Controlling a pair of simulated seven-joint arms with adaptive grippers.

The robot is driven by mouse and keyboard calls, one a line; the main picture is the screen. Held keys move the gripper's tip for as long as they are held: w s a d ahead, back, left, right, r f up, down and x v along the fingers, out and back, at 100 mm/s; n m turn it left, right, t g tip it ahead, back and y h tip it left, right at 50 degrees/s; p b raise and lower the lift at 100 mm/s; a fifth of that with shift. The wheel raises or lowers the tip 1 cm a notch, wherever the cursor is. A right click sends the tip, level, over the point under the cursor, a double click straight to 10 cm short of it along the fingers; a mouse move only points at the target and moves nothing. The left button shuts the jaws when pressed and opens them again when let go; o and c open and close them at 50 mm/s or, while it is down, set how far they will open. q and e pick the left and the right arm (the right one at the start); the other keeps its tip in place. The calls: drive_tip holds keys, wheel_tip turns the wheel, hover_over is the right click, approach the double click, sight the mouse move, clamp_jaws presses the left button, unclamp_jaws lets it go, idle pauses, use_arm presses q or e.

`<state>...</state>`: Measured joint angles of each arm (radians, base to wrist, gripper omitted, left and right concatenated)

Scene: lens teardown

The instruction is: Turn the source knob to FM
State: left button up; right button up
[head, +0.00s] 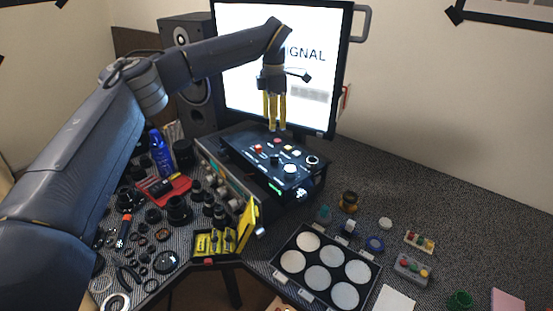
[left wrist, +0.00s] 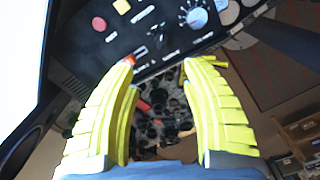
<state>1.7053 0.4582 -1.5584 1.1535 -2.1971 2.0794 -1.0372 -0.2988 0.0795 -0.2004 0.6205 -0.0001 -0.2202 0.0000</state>
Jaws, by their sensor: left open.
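A black control box (head: 262,148) stands below the monitor, its top panel carrying several coloured buttons and knobs. A large pale knob (head: 290,170) sits near the panel's front; in the left wrist view a pale blue-white knob (left wrist: 197,17) with tick marks around it shows at the top. The panel labels are too small to read, so I cannot tell which knob is the source knob. My left gripper (head: 274,128) points down over the back of the panel, its yellow fingers open and empty. In the left wrist view the fingers (left wrist: 157,62) are apart, below the panel edge. My right gripper is out of view.
A lit monitor (head: 240,70) stands close behind my left gripper. A dark speaker (head: 192,60) is to its left. Lens parts and a blue bottle (head: 160,152) crowd the left of the table. A tray of white discs (head: 283,270) lies at the front right.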

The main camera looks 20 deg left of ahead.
sight(274, 156)
use_arm(q)
wheel_tip(274, 156, down, 15)
drive_tip(key=shift+f, duration=0.1)
idle(0.4)
clamp_jaws()
idle(0.5)
